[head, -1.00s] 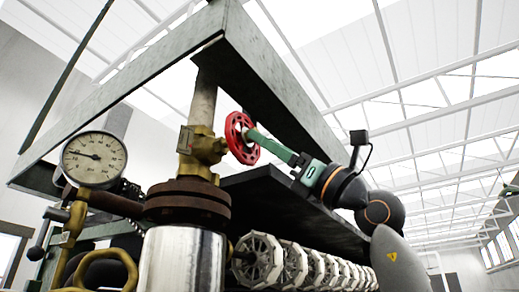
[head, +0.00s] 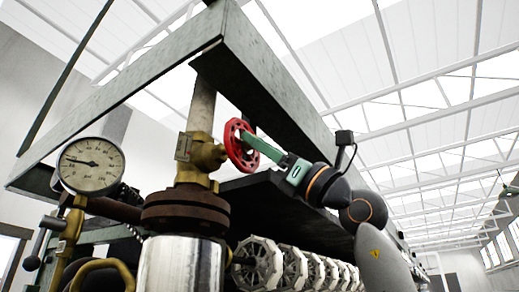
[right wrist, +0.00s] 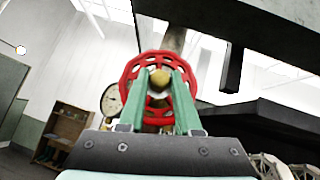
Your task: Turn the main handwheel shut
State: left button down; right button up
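The red handwheel (head: 233,154) is on the brass valve (head: 205,152) of the upright pipe, under the green-grey frame. My right gripper (head: 245,141) reaches in from the right, with its green fingers at the wheel's face. In the right wrist view the handwheel (right wrist: 130,77) is straight ahead. My left gripper is not in view.
A round pressure gauge (head: 92,165) and brass fittings are left of the pipe. A rusty flange (head: 185,211) sits above a shiny cylinder (head: 180,263). The overhead frame beam (head: 275,75) runs close above my right arm. Several pale reels (head: 295,265) line up below a dark shelf.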

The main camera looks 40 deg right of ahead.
grip_shut()
jog(key=shift+f, duration=0.1)
jog(key=shift+s+a+r+m+g+h, duration=0.15)
jog(key=shift+m+g+h, duration=0.4)
jog(key=shift+m+h, duration=3.95)
jog(key=shift+a+r+m+g+h, duration=0.2)
jog(key=shift+m+g+h, duration=0.4)
jog(key=shift+m+h, duration=3.9)
jog(key=shift+s+a+r+m+g+h, duration=0.15)
jog(key=shift+m+g+h, duration=0.4)
jog(key=shift+m+h, duration=3.9)
jog(key=m+y, duration=0.4)
jog(key=shift+w+f, duration=0.1)
